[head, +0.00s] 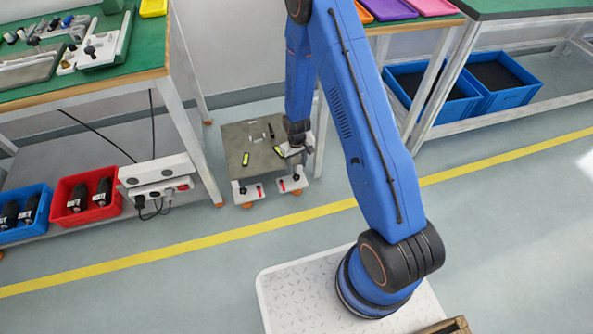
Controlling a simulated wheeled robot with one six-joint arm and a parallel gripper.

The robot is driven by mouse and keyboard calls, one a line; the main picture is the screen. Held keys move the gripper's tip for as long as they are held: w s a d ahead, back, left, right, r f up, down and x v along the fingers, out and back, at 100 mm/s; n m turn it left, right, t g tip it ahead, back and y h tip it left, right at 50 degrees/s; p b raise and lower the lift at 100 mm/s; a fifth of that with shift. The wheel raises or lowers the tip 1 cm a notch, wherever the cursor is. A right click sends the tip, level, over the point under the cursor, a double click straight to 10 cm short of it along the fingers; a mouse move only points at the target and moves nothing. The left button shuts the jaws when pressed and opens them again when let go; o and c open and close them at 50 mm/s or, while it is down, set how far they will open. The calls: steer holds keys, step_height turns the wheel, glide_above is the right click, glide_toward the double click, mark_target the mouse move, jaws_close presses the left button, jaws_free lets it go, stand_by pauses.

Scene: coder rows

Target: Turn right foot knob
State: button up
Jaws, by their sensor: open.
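A low cart with a grey-brown top plate (238,140) stands on the floor between two benches. Its front has two white foot brackets, a left one (248,193) and a right one (293,184), each with a red mark. A small dark knob (296,176) shows at the right bracket; its turn position is too small to read. My gripper (290,151) is open, low over the right side of the plate, just behind the right bracket. I cannot tell whether it touches anything. My arm hides part of the plate's right side.
Yellow-green pieces (245,159) and small dark items lie on the plate. The left bench (150,75) and its leg stand close on the left; a bench leg (321,135) is close on the right. The floor in front, around the yellow line (150,258), is clear.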

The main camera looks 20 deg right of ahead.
step_height(320, 180, up, 11)
steer(key=shift+f, duration=0.2)
stand_by(0.3)
stand_by(0.4)
steer(key=s+d+r+t, duration=0.1)
steer(key=s+r, duration=0.2)
steer(key=r, duration=0.7)
steer(key=s+d+r+m, duration=0.1)
steer(key=s+r, duration=0.2)
steer(key=r, duration=0.6)
steer(key=s+d+r+t, duration=0.1)
steer(key=s+d+r, duration=0.15)
steer(key=r, duration=0.75)
steer(key=s+d+r+m+t, duration=0.1)
steer(key=s+r, duration=0.6)
steer(key=s, duration=0.5)
steer(key=s+d+r+t, duration=0.1)
steer(key=s+r, duration=0.6)
steer(key=s, duration=0.6)
steer(key=shift+m+t, duration=0.4)
steer(key=shift+r, duration=0.1)
